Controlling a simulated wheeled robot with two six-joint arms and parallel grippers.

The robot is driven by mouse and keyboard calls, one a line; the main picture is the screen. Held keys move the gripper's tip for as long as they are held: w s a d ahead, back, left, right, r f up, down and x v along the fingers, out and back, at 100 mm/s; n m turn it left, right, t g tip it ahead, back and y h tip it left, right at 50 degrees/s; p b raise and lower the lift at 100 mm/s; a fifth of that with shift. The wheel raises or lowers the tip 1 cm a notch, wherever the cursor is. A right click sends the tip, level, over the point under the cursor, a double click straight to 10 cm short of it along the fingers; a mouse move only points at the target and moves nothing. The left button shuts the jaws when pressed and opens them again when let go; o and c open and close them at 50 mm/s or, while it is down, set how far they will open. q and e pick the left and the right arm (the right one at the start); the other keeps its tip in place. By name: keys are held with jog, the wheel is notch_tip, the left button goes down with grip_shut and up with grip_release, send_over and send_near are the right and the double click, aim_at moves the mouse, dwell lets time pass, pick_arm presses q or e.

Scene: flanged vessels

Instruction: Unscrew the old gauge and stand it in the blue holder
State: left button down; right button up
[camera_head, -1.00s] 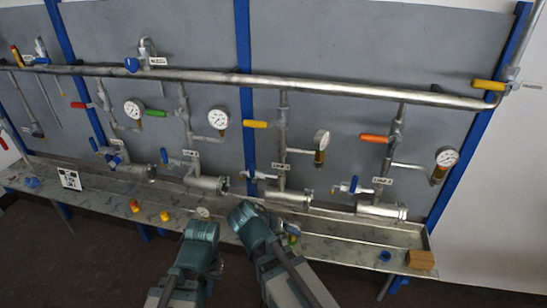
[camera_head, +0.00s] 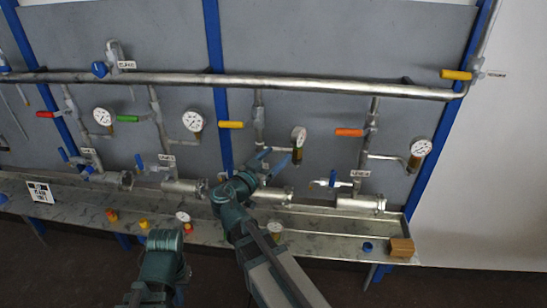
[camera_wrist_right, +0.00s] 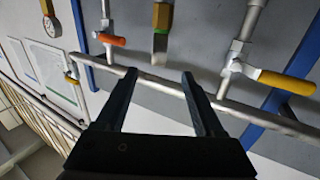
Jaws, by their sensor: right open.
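Several round white gauges hang on the pipework. The gauge (camera_head: 299,137) between the yellow and orange handles has a brass fitting and its dial is turned partly sideways; no label marks it as the old one. My right gripper (camera_head: 279,158) is just beside and below it in the head view. In the right wrist view the open, empty fingers (camera_wrist_right: 157,75) point at this gauge's brass fitting (camera_wrist_right: 162,15), which lies beyond the tips. A small blue cup (camera_head: 367,247), perhaps the holder, stands on the bench at right. My left gripper (camera_head: 165,240) is low at front; its fingers are hidden.
A wooden block (camera_head: 401,248) sits right of the blue cup. Loose gauges (camera_head: 183,216) and small yellow caps (camera_head: 144,224) are on the bench's front ledge. A yellow handle (camera_wrist_right: 287,82) and an orange handle (camera_wrist_right: 108,38) flank the gauge. A long pipe (camera_head: 300,86) runs above.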

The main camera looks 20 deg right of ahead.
aim_at(299, 136)
jog(key=x, duration=1.3)
jog(key=shift+w+d, duration=0.15)
jog(key=shift+d, duration=0.25)
grip_shut()
